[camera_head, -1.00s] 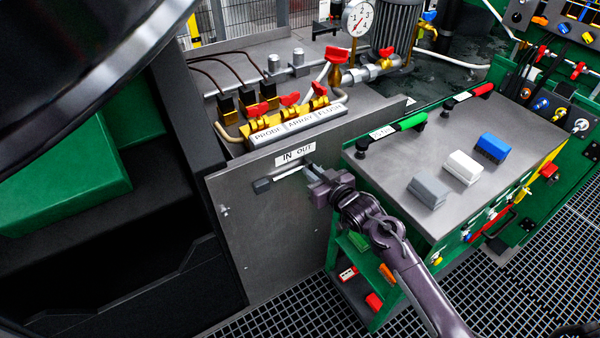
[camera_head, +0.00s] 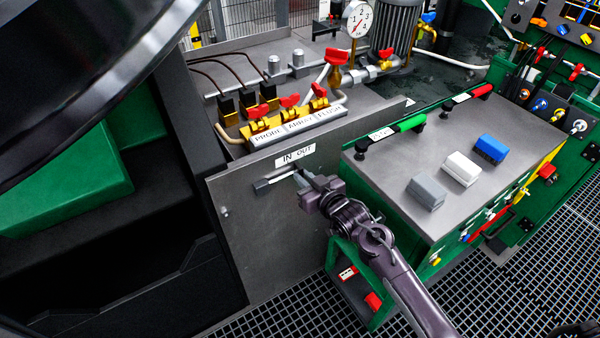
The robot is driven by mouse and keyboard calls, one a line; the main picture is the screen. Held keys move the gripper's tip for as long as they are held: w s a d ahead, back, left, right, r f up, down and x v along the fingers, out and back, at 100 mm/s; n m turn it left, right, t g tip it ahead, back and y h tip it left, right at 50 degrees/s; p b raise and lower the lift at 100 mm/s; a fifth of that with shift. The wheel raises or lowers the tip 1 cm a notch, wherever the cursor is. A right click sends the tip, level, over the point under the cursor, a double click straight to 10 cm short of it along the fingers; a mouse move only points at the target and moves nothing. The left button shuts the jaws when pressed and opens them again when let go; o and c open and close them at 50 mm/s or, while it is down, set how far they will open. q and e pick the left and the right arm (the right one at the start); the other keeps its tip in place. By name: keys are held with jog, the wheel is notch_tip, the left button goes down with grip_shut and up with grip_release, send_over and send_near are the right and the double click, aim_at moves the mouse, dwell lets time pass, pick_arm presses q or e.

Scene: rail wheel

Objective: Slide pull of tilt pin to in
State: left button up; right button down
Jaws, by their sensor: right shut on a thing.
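The tilt pin is mounted on the upright grey panel (camera_head: 270,235), below a white label reading IN OUT (camera_head: 295,155). Its dark block (camera_head: 261,187) sits at the left end, with a pale strip (camera_head: 282,178) running right from it. My right gripper (camera_head: 304,186) is at the right end of this strip, below the OUT side of the label. It is shut on the pull, which its fingers mostly hide. My left gripper is not in view.
A grey-topped green cart (camera_head: 450,200) with grey, white and blue blocks stands close to the right of my right arm. Red-handled brass valves (camera_head: 290,118) sit above the panel. A large black curved thing (camera_head: 80,70) fills the upper left.

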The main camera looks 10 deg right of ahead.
jog(key=shift+s+a+f, duration=0.1)
jog(key=shift+s+a, duration=0.1)
jog(key=shift+a, duration=0.55)
jog(key=shift+s+a+p, duration=0.15)
jog(key=shift+a+p, duration=0.1)
jog(key=shift+p, duration=0.1)
jog(key=c, duration=1.2)
grip_release()
jog(key=shift+c, duration=0.2)
jog(key=f+p+v, duration=0.1)
jog(key=p+v, duration=0.3)
jog(key=v, duration=0.2)
